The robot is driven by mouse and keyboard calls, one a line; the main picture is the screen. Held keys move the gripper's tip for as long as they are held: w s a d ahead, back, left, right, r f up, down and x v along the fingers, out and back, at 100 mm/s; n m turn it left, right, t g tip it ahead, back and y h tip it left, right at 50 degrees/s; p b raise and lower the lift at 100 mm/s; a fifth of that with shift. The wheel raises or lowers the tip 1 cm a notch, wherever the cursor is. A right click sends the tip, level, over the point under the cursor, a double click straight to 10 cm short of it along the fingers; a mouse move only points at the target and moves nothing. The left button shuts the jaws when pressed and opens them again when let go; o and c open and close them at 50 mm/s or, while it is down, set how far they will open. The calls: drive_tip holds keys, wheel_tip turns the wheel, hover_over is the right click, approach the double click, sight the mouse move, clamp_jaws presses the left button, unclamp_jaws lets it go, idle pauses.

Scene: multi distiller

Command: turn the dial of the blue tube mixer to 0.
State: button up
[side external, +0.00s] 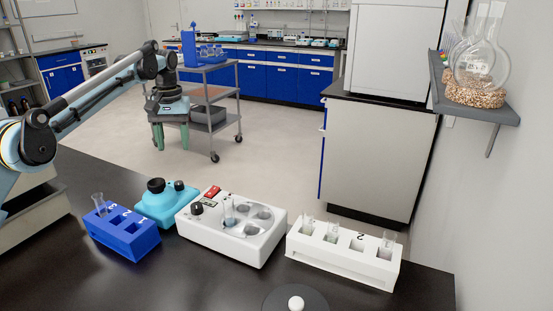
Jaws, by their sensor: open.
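The blue tube mixer (167,205) is a small light-blue device on the black bench, left of centre. It has a round black cup on top and a smaller dark knob (179,186), which looks like its dial, on the right. The dial's marking and setting are too small to read. My gripper (172,148) points down with its two green fingers apart and nothing between them. It is well above the bench and appears above the mixer in this view, touching nothing.
A blue tube rack (124,238) stands left of the mixer, holding a glass tube. A white device (240,252) with a red switch and a tube stands close on the right. A white rack (343,267) with tubes is farther right. The front bench is mostly clear.

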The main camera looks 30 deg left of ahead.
sight(179, 182)
drive_tip(key=shift+r, duration=0.25)
drive_tip(key=f+m, duration=0.3)
drive_tip(key=f, duration=0.1)
drive_tip(key=f+m, duration=0.3)
drive_tip(key=f, duration=0.1)
drive_tip(key=f+m, duration=0.3)
drive_tip(key=f, duration=0.1)
drive_tip(key=shift+s+a+t, duration=0.15)
drive_tip(key=shift+s+t, duration=0.05)
drive_tip(key=shift+t, duration=0.1)
idle(0.5)
clamp_jaws()
